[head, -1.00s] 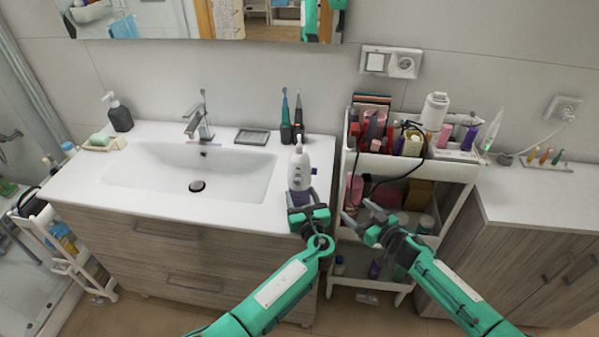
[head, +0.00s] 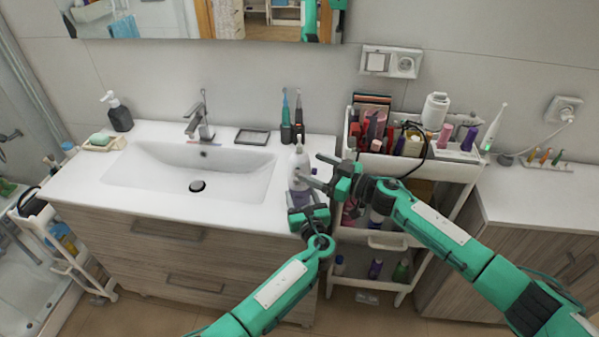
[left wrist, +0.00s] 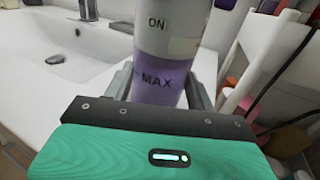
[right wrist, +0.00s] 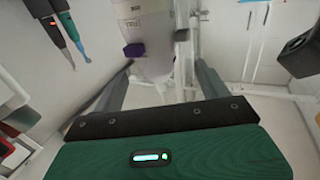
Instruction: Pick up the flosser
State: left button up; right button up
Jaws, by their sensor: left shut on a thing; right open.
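The flosser (head: 299,160) is a white upright body with a purple lower part, at the right front edge of the sink counter. My left gripper (head: 303,208) is shut on its lower part. The left wrist view shows the flosser (left wrist: 166,60) close up between the fingers, with "ON" and "MAX" on it. My right gripper (head: 320,171) is open at the flosser's right side. In the right wrist view, the flosser (right wrist: 148,50) stands between and beyond the open fingers; I cannot tell whether they touch it.
A white cart (head: 430,168) packed with cosmetics stands right of the sink counter (head: 240,218), under my right arm. The basin (head: 165,165) is empty. A soap pump (head: 119,115) stands at far left.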

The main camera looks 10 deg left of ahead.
aim_at(308, 164)
jog(key=shift+w+f+x, duration=0.1)
jog(key=shift+x, duration=1.35)
jog(key=shift+w+f+x, duration=0.1)
jog(key=shift+w+x, duration=0.05)
jog(key=shift+x, duration=1.25)
jog(key=shift+d, duration=0.1)
jog(key=shift+c, duration=0.4)
jog(key=c, duration=1)
